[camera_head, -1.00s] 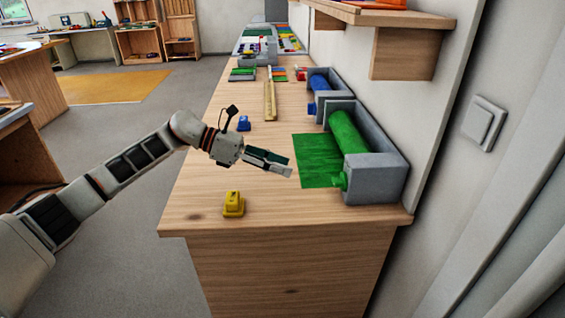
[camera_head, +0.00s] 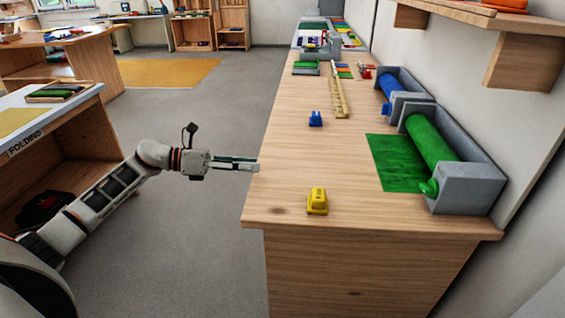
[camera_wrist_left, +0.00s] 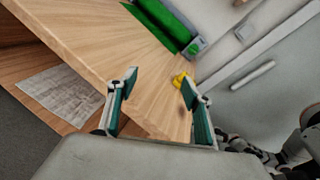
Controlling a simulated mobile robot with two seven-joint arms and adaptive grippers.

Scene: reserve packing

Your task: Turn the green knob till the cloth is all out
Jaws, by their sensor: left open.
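The green knob (camera_head: 428,188) sits at the near end of the green cloth roll (camera_head: 432,142), which lies in a grey holder (camera_head: 470,188) at the right of the bench. A flat piece of green cloth (camera_head: 397,163) lies out from the roll on the bench top. My left gripper (camera_head: 256,164) is at the bench's left edge, well apart from the knob. In the left wrist view the left gripper (camera_wrist_left: 158,92) is open with nothing between its fingers, and the roll (camera_wrist_left: 165,20) shows at the top. My right gripper is not in view.
A yellow object (camera_head: 317,202) and a blue object (camera_head: 315,119) stand on the bench (camera_head: 300,165). A blue roll (camera_head: 391,88) in its own holder lies behind the green one. A shelf (camera_head: 490,25) overhangs at upper right. The bench's middle is mostly clear.

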